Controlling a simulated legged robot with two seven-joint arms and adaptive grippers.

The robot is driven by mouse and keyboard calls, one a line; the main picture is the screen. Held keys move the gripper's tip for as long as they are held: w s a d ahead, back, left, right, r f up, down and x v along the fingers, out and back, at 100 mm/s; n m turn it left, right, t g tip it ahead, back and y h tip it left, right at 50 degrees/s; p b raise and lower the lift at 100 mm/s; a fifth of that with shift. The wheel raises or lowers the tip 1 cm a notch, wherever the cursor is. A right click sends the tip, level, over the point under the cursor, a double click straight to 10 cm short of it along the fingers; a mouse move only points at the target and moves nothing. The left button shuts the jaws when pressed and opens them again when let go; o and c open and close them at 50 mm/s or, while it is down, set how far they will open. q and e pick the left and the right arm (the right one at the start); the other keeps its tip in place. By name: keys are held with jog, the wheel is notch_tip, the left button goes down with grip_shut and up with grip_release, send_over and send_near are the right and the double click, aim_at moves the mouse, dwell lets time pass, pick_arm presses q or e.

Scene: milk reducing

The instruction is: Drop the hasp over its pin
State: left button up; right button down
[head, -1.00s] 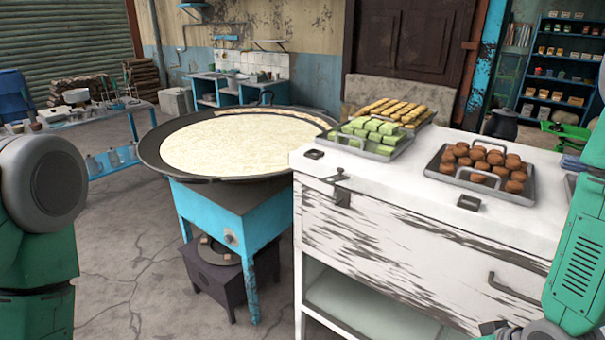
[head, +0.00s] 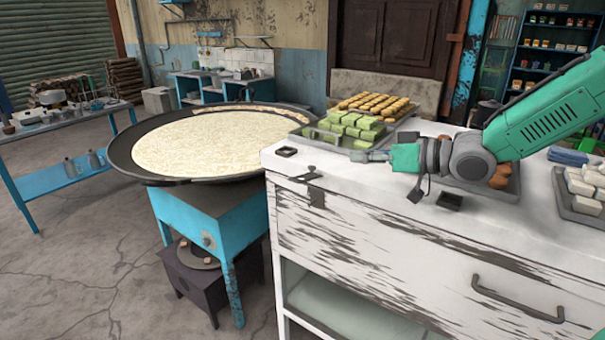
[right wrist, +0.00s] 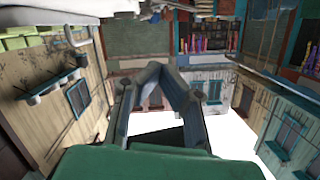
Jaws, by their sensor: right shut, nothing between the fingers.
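The hasp (head: 307,176) is a small dark metal piece at the top front edge of the white cabinet (head: 400,230), near its left corner. A dark metal plate (head: 317,196) sits below it on the front face. The pin is too small to make out. My right gripper (head: 358,156) reaches in from the right above the cabinet top, pointing left. It is shut and empty, to the right of the hasp and apart from it. In the right wrist view its fingers (right wrist: 158,75) meet at the tips. My left gripper is out of view.
A tray of green sweets (head: 345,130) stands just behind my right gripper. Brown sweets (head: 500,176) are partly hidden by my arm. A wide pan (head: 130,170) on a blue stand is left of the cabinet. A drawer handle (head: 515,300) juts from the front.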

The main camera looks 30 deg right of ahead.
jog(key=shift+a, duration=0.15)
jog(key=b, duration=0.2)
send_over(315, 174)
jog(key=s+a, duration=0.2)
jog(key=s, duration=0.2)
notch_tip(315, 174, down, 3)
jog(key=f, duration=0.1)
jog(key=a+f, duration=0.1)
jog(key=f, duration=0.1)
jog(key=shift+f, duration=0.15)
jog(key=shift+d, duration=0.15)
jog(key=shift+f, duration=0.1)
